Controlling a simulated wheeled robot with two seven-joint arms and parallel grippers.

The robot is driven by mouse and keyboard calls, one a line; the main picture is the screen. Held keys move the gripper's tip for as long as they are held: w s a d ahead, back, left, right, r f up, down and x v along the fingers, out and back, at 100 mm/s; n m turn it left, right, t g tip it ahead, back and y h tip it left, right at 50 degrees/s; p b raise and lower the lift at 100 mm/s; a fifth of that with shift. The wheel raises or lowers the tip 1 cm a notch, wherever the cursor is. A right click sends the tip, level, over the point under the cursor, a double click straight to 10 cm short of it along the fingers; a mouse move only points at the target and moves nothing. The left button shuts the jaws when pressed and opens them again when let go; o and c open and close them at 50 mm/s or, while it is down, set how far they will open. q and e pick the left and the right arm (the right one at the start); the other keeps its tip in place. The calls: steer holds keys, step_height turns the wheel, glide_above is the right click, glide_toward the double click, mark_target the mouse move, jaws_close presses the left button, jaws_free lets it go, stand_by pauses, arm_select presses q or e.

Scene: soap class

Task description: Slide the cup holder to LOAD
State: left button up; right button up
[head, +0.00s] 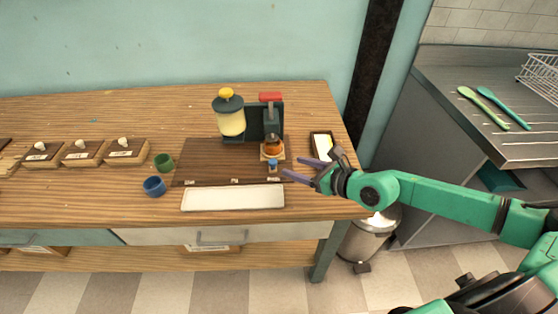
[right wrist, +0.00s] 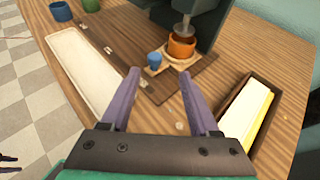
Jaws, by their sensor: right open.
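The cup holder (head: 263,155) is a pale wooden square with a blue knob (head: 273,163) on its front, at the right end of a dark brown board (head: 205,160). It carries an orange-brown cup (head: 272,148) under the machine's press head. The holder (right wrist: 185,62), knob (right wrist: 154,60) and cup (right wrist: 181,47) also show in the right wrist view. Small white labels (head: 235,181) line the board's front strip; I cannot read them. My right gripper (head: 290,165) is open and empty, just right of the knob, fingers pointing toward it. Dark prongs (right wrist: 8,163) at the right wrist view's left edge may be my left gripper.
A dark machine (head: 265,118) with a red top and a yellow-lidded jar (head: 231,118) stands behind. A white tray (head: 232,198) lies in front. Green (head: 164,162) and blue (head: 154,186) cups stand left. A dark box (head: 322,145) with pale contents is close beside my right gripper.

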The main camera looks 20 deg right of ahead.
mark_target(276, 163)
steer(key=x, duration=0.7)
steer(key=shift+s+a, duration=0.25)
steer(key=shift+a, duration=0.1)
jaws_close()
stand_by(0.9)
